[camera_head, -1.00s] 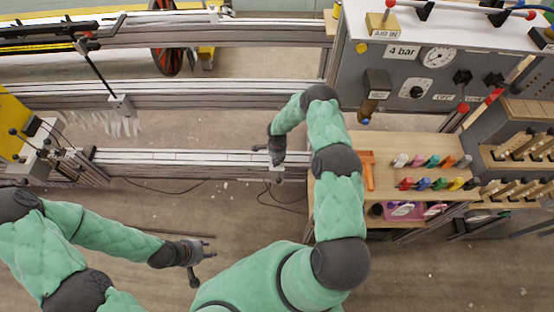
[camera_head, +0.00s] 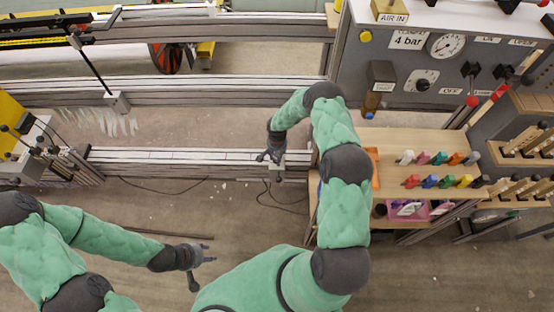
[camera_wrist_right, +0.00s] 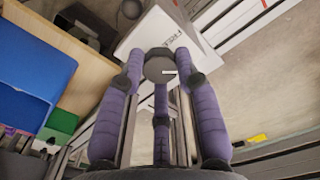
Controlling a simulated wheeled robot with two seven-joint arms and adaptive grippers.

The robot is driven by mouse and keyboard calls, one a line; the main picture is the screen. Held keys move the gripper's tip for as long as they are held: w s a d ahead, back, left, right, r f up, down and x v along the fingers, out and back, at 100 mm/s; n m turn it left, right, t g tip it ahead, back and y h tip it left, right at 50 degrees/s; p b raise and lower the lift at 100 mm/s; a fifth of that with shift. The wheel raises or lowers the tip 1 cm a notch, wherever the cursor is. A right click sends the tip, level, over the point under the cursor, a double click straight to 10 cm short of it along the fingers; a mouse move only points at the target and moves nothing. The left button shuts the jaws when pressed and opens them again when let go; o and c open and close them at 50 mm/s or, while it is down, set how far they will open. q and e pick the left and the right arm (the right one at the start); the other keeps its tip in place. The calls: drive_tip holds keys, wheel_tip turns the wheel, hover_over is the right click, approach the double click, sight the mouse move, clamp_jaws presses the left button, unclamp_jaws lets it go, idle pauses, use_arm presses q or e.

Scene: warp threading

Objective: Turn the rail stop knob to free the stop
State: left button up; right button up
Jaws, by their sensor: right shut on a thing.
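The rail stop knob (camera_wrist_right: 160,66) is a dark round knob with a short pale mark. It sits on a white block (camera_wrist_right: 150,32) with partly hidden dark lettering. My right gripper (camera_wrist_right: 162,68) is shut on the knob, its purple fingers around the rim. In the head view my right gripper (camera_head: 270,158) is at the right end of the lower rail (camera_head: 190,157), where it hides the knob. My left gripper (camera_head: 205,265) is open and empty, with its fingers spread, over the floor at lower left.
A wooden bench (camera_head: 390,145) with several coloured pieces and a pink tray (camera_head: 420,211) stands right of my right arm. A grey panel (camera_head: 400,75) with a gauge and levers is behind it. A blue block (camera_wrist_right: 32,78) is at left in the wrist view. The floor left of centre is mostly clear.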

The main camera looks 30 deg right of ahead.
drive_tip(key=n+b, duration=0.1)
drive_tip(key=n, duration=0.3)
drive_tip(key=shift+w+n, duration=0.1)
drive_tip(key=shift+n, duration=0.2)
drive_tip(key=shift+r+n+b, duration=0.1)
drive_tip(key=shift+n+b, duration=0.35)
drive_tip(key=shift+n, duration=1.25)
drive_tip(key=o, duration=1.1)
drive_tip(key=shift+o, duration=0.2)
wheel_tip(320, 180, up, 12)
